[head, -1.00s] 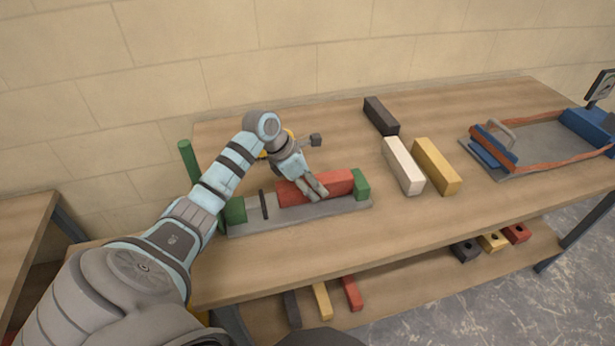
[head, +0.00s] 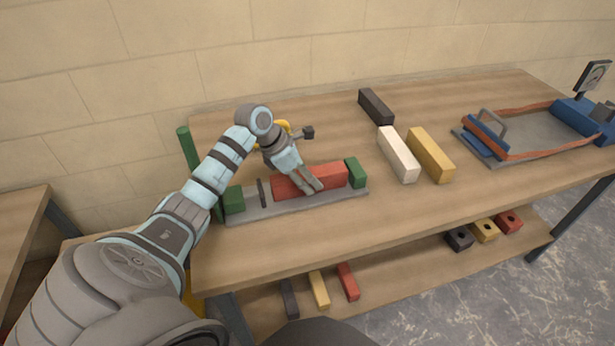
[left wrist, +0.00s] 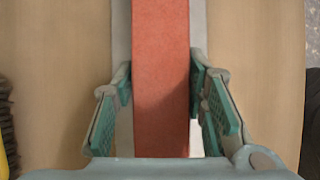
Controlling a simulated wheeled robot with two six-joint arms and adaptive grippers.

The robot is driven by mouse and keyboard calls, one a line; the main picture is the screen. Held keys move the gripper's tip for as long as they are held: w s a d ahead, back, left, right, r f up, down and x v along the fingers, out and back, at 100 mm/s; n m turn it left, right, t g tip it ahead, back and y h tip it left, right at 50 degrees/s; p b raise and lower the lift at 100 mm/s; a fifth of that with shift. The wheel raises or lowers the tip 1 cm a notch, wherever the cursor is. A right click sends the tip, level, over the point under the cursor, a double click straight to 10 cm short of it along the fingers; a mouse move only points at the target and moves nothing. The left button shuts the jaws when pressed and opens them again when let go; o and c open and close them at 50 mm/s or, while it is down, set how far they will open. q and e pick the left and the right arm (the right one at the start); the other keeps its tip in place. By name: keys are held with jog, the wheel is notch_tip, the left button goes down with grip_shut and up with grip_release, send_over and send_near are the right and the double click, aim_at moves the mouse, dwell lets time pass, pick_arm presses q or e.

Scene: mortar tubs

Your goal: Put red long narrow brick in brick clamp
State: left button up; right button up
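The red long narrow brick (head: 327,175) lies lengthwise on the grey bed of the brick clamp (head: 240,215), in the head view. The clamp has a green block (head: 355,172) at its right end, close to the brick's end. At its left are a thin dark upright plate (head: 262,193) and another green block (head: 233,199). My left gripper (head: 317,187) is over the brick with its fingers pointing down. In the left wrist view its open fingers (left wrist: 160,90) stand on both sides of the brick (left wrist: 160,60), with narrow gaps visible. My right gripper is not in view.
A black brick (head: 376,106), a white brick (head: 398,155) and a yellow brick (head: 431,155) lie right of the clamp. A blue and orange frame (head: 485,135) stands farther right. More bricks lie on the lower shelf (head: 400,268). The table front is clear.

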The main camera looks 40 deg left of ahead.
pick_arm(q)
jog(key=o, duration=0.3)
jog(key=shift+o, duration=0.2)
jog(key=shift+s, duration=0.1)
jog(key=v, duration=1.2)
